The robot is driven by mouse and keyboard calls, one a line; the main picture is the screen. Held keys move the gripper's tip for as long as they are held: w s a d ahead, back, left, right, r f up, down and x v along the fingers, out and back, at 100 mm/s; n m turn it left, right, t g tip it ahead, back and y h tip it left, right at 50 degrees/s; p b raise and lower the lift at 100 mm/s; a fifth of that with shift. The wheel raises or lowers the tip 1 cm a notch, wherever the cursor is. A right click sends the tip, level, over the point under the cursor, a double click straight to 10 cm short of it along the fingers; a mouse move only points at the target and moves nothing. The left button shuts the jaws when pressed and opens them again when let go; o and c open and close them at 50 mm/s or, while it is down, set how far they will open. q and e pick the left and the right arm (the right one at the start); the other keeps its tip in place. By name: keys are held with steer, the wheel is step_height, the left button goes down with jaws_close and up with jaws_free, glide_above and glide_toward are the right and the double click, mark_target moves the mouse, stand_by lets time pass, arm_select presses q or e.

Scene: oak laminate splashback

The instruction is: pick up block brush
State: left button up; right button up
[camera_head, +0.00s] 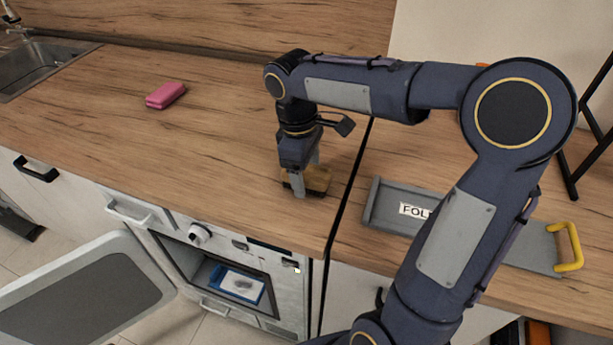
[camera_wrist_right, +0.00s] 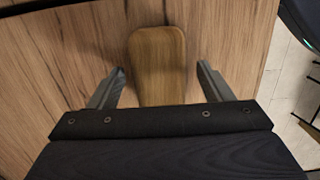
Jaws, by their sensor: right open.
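The block brush (camera_head: 318,179) has a tan wooden back and lies on the wooden counter near its front edge, close to the dark gap in the counter. In the right wrist view its rounded wooden top (camera_wrist_right: 158,62) shows between the two fingers. My right gripper (camera_head: 298,185) points down over the brush with its fingers on either side. In the right wrist view the gripper (camera_wrist_right: 160,88) is open, with visible space between each finger and the brush. The brush's lower part is hidden there. My left gripper is not in view.
A pink block-shaped item (camera_head: 165,95) lies at the counter's back left, near the sink (camera_head: 45,68). A grey tray (camera_head: 385,208) with a yellow handle (camera_head: 570,247) and a partly hidden label sits to the right. An open oven door (camera_head: 85,290) hangs below. The counter's middle is clear.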

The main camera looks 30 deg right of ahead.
steer(key=shift+f, duration=0.25)
stand_by(0.4)
steer(key=shift+c, duration=0.2)
steer(key=c, duration=1.1)
steer(key=shift+c, duration=0.2)
steer(key=shift+r, duration=0.1)
steer(key=shift+r, duration=0.2)
step_height(320, 180, up, 3)
steer(key=shift+w+f, duration=0.1)
steer(key=shift+f, duration=0.1)
steer(key=s+a+r, duration=0.1)
steer(key=a+r, duration=0.2)
steer(key=a, duration=0.1)
steer(key=s+a+r+p, duration=0.1)
steer(key=s+a+r, duration=0.1)
steer(key=a+r, duration=0.2)
steer(key=s+a+r, duration=0.2)
steer(key=a+r, duration=0.1)
steer(key=a, duration=0.2)
steer(key=shift+s+r+p, duration=0.15)
steer(key=shift+s+p, duration=0.1)
steer(key=shift+p, duration=0.05)
